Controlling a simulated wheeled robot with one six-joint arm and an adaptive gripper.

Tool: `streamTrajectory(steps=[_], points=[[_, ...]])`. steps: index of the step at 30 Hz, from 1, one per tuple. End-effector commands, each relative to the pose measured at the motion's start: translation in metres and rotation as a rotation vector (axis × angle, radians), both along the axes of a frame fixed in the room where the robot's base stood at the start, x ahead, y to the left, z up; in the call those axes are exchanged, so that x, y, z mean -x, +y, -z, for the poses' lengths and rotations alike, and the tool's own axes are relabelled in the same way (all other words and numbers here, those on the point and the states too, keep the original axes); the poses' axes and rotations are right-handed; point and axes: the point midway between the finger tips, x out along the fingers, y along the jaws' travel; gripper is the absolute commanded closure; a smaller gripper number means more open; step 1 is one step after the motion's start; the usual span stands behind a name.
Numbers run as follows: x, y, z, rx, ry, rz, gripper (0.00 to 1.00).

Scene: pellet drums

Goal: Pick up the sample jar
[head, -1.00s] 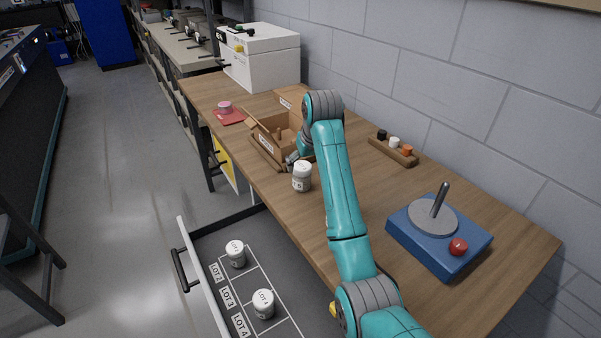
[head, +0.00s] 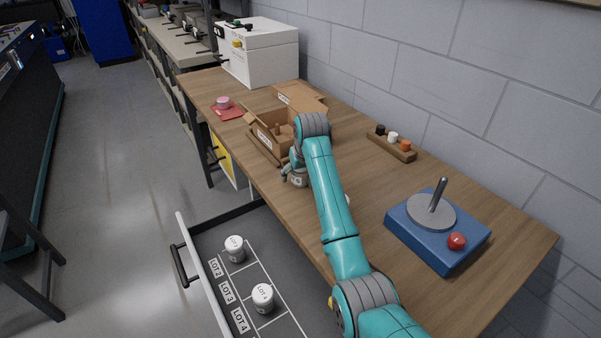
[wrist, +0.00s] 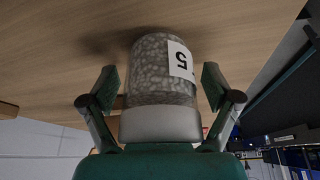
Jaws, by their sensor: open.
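The sample jar (wrist: 160,78) is a clear jar of pale pellets with a grey-white lid and a white label marked 5. In the wrist view it stands between the two spread fingers of my gripper (wrist: 160,95), with a gap visible on each side. In the head view my gripper (head: 291,171) is at the jar (head: 299,181) near the bench's front edge, and partly hides it. My gripper is open.
An open cardboard box (head: 266,143) stands just behind the jar. An open drawer (head: 208,285) below holds two white-lidded jars (head: 234,249) (head: 262,298). A blue device (head: 440,238) with a red knob and a wooden rack (head: 392,149) sit to the right.

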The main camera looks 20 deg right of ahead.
Motion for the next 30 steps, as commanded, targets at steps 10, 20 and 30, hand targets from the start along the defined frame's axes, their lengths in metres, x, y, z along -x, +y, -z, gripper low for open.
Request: streamTrajectory(steps=[10, 20, 30], points=[[0.000, 0.000, 0.000, 0.000, 0.001, 0.000, 0.67], [0.001, 0.000, 0.001, 0.000, 0.002, 0.000, 0.68], [0.000, 0.000, -0.038, 0.000, -0.003, 0.000, 0.70]])
